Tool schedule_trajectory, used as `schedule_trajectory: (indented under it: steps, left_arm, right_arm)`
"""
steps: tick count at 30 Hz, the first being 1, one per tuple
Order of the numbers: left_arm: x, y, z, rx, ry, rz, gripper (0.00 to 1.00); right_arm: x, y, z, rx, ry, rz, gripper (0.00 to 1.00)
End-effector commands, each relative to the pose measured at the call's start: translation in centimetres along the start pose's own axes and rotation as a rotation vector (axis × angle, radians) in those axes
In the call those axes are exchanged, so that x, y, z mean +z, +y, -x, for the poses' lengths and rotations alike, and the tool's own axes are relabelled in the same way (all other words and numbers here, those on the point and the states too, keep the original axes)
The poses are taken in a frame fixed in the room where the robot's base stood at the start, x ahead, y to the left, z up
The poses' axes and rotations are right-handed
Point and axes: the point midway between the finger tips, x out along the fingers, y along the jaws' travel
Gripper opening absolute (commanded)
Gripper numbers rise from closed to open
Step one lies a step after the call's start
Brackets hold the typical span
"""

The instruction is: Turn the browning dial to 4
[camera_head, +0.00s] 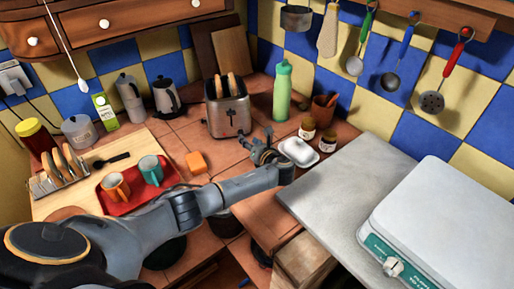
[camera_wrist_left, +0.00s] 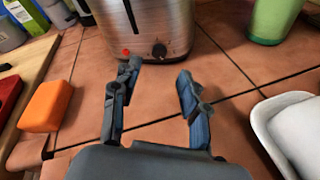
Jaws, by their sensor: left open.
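The steel toaster (camera_head: 228,117) stands on the tiled counter at the back, with two slices of bread in its top. In the left wrist view the lower front of the toaster (camera_wrist_left: 175,20) shows at the top edge. The dark browning dial (camera_wrist_left: 158,50) sits low on that front, right of a small red light or button (camera_wrist_left: 126,53). Its setting is too small to read. My left gripper (camera_head: 262,142) is in front of the toaster. In the wrist view the left gripper (camera_wrist_left: 156,78) is open and empty, its fingertips short of the dial. My right gripper is not in view.
A green bottle (camera_head: 283,92) stands right of the toaster. A red tray (camera_head: 122,204) holds cups. Bare tiles lie between my fingers and the toaster.

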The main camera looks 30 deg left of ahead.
Motion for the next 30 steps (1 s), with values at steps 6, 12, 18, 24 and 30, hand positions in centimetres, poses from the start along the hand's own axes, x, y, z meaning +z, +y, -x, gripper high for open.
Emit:
schedule_trajectory:
  steps: [6, 12, 18, 24, 30]
  left_arm:
    - [0.0, 0.0, 4.1, -0.002, -0.001, 0.001, 0.44]
    - [0.0, 0.0, 5.9, 0.0, -0.001, -0.001, 0.44]
    - [0.0, 0.0, 6.1, 0.002, 0.0, -0.001, 0.44]
    - [0.0, 0.0, 6.1, 0.001, 0.0, 0.0, 0.44]
    - [0.3, 0.2, 6.2, 0.001, 0.0, 0.0, 0.44]
  right_arm:
    - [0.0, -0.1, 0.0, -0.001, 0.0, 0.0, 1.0]
    - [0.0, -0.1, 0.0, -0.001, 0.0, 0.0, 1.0]
    - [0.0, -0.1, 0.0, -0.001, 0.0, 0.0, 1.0]
    - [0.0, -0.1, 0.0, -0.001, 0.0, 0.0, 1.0]
    - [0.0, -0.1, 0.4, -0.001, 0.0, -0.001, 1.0]
